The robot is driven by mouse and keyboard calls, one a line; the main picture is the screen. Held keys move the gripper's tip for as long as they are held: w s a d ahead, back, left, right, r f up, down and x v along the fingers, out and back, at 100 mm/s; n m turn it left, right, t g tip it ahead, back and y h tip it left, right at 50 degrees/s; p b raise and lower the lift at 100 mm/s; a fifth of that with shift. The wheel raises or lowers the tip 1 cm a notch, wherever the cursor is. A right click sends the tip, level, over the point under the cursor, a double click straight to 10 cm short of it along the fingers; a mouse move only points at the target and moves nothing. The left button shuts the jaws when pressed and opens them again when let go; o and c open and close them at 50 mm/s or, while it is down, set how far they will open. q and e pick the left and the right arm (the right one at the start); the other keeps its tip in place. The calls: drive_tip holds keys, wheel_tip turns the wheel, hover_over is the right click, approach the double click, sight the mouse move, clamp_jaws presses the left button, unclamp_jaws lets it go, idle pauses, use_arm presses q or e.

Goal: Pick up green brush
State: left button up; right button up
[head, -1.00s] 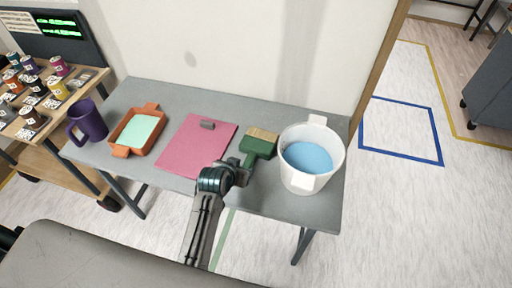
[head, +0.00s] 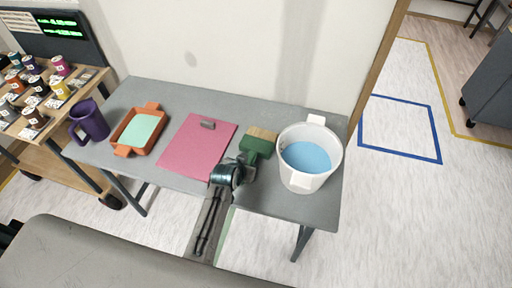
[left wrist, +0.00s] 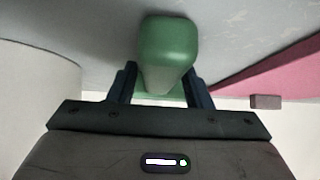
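The green brush (head: 257,146) lies on the grey table, its tan bristles toward the back and its handle toward the front. My left gripper (head: 243,173) is at the handle end. In the left wrist view the green handle (left wrist: 166,55) sits between the two fingers of the left gripper (left wrist: 163,85), with a finger close against each side and no clear gap. The brush still appears to rest on the table. The handle is mostly hidden by the gripper in the head view. My right gripper is not in view.
A white bucket (head: 291,182) with blue liquid stands just right of the brush. The table (head: 265,202) has free room in front of the bucket.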

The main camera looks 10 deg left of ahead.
use_arm(q)
drive_tip(key=c, duration=0.7)
drive_tip(key=shift+r, duration=0.1)
drive_tip(key=shift+r, duration=0.4)
drive_tip(key=shift+s+a+r+b, duration=0.15)
drive_tip(key=shift+r+b, duration=0.3)
drive_tip(key=shift+r, duration=0.15)
drive_tip(key=shift+s+a+r+b, duration=0.15)
drive_tip(key=shift+r+b, duration=0.25)
drive_tip(key=shift+r, duration=0.15)
drive_tip(key=s+a+b, duration=0.1)
drive_tip(key=s+a, duration=0.1)
drive_tip(key=s, duration=0.1)
drive_tip(key=s+a+r+b, duration=0.1)
drive_tip(key=s+a, duration=0.2)
drive_tip(key=s, duration=0.1)
drive_tip(key=s+a+b, duration=0.1)
drive_tip(key=s+a, duration=0.2)
drive_tip(key=s, duration=0.1)
drive_tip(key=shift+r, duration=0.2)
drive_tip(key=shift+s+a+r, duration=0.2)
drive_tip(key=shift+s+a, duration=0.25)
drive_tip(key=shift+s, duration=0.2)
drive_tip(key=o, duration=0.4)
drive_tip(key=shift+c, duration=0.2)
drive_tip(key=c, duration=0.5)
